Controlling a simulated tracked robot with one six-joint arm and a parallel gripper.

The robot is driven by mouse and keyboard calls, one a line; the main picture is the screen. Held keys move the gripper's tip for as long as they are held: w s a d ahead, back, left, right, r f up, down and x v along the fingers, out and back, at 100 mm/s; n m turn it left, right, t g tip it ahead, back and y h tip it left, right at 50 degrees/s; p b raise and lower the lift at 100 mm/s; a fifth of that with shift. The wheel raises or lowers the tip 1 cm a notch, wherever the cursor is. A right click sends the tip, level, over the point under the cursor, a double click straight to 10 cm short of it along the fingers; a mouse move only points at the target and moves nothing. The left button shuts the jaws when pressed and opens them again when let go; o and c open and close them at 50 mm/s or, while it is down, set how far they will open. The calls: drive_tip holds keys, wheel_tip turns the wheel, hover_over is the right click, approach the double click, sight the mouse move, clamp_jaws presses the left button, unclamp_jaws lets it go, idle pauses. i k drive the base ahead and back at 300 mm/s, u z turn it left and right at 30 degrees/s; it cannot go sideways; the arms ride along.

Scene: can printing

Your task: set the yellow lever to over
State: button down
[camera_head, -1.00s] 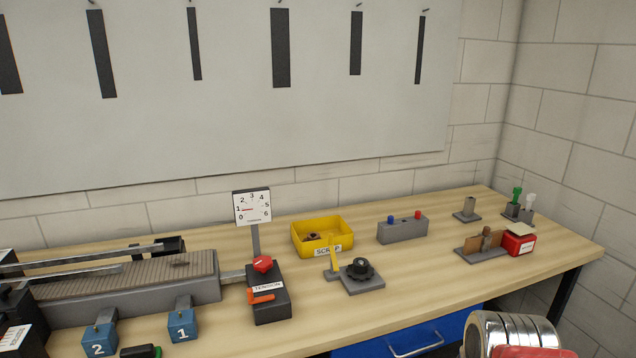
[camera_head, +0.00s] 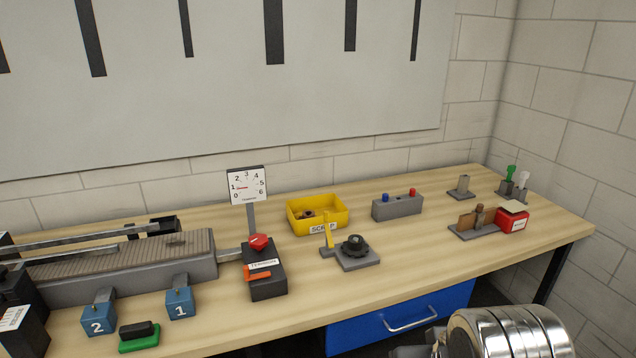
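The yellow lever (camera_head: 329,230) stands nearly upright beside a black round knob (camera_head: 354,245) on a grey base plate (camera_head: 360,261), near the middle of the workbench. Any marking for its positions is too small to read. Nothing touches the lever. A shiny ringed metal part of my arm shows at the bottom right edge, well apart from the lever and in front of the bench. My gripper's fingertips are not visible.
A yellow scrap bin (camera_head: 340,218) stands right behind the lever. A tension box (camera_head: 267,281) with a red knob and orange handle stands to its left, below a dial gauge (camera_head: 247,186).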

sight(327, 225)
drive_tip(key=k, duration=0.6)
drive_tip(key=u, duration=0.6)
drive_tip(key=i, duration=1.4)
drive_tip(key=u, duration=0.1)
